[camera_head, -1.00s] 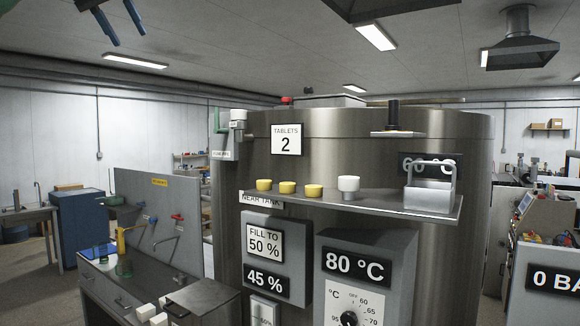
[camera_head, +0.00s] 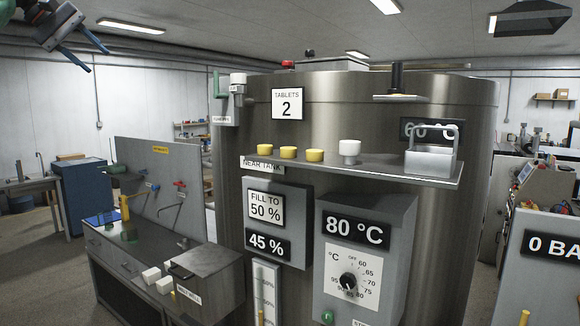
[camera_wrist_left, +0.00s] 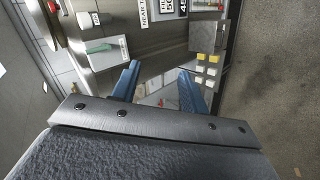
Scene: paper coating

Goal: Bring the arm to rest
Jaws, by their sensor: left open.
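My left gripper (camera_head: 84,46) is at the top left of the head view, raised high with its two blue fingers apart. The same left gripper (camera_wrist_left: 160,84) shows in the left wrist view, open, with nothing between the fingers. It hangs in free air, apart from the tank and the bench. My right gripper is not in view.
A large steel tank (camera_head: 370,105) fills the middle. Its shelf (camera_head: 385,168) bears yellow cups (camera_head: 287,152), a white cup (camera_head: 349,150) and a metal basket (camera_head: 432,160). A bench (camera_head: 125,262) with taps, white blocks (camera_head: 152,275) and a grey box (camera_head: 205,268) stands left.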

